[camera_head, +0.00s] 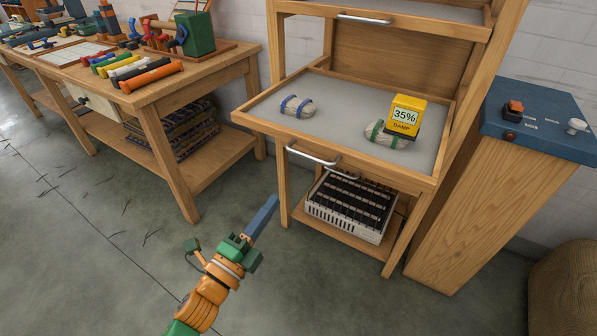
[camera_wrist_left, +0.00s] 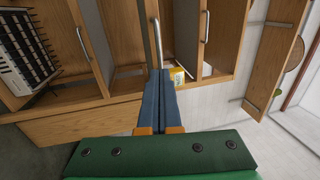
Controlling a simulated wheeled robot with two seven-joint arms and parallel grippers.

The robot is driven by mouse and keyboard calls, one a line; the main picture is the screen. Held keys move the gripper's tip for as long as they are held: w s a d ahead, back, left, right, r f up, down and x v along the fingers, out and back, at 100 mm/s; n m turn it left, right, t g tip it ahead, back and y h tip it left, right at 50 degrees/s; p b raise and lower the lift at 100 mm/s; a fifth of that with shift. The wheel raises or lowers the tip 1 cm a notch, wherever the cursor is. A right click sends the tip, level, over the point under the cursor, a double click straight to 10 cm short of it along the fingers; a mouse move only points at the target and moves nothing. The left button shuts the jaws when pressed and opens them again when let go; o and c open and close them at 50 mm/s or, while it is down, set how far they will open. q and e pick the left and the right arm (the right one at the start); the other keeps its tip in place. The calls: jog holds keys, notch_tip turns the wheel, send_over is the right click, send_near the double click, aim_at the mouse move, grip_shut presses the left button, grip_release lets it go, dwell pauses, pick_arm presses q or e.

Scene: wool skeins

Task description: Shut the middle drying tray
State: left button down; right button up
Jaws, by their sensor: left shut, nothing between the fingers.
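The middle drying tray (camera_head: 330,99) is pulled out of the wooden rack, its grey surface exposed and its metal bar handle (camera_head: 313,155) on the front board. The handle also shows in the left wrist view (camera_wrist_left: 157,42). On the tray lie a pale skein with blue bands (camera_head: 297,106), a pale skein with green bands (camera_head: 384,136) and a yellow meter (camera_head: 405,116) reading 35% DAMP. My left gripper (camera_head: 275,199) is shut and empty, its blue fingers together, in front of and below the tray, apart from the handle. It points toward the rack. My right gripper is out of view.
An upper tray (camera_head: 420,25) with its own handle is above. A heater-like white box (camera_head: 350,205) stands on the rack's bottom shelf. A workbench (camera_head: 200,85) with tools is at left, a blue-topped control stand (camera_head: 545,120) at right. The floor in front is clear.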

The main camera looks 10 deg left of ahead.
aim_at(305, 157)
pick_arm(q)
jog(key=x, duration=1.1)
jog(key=shift+w, duration=0.3)
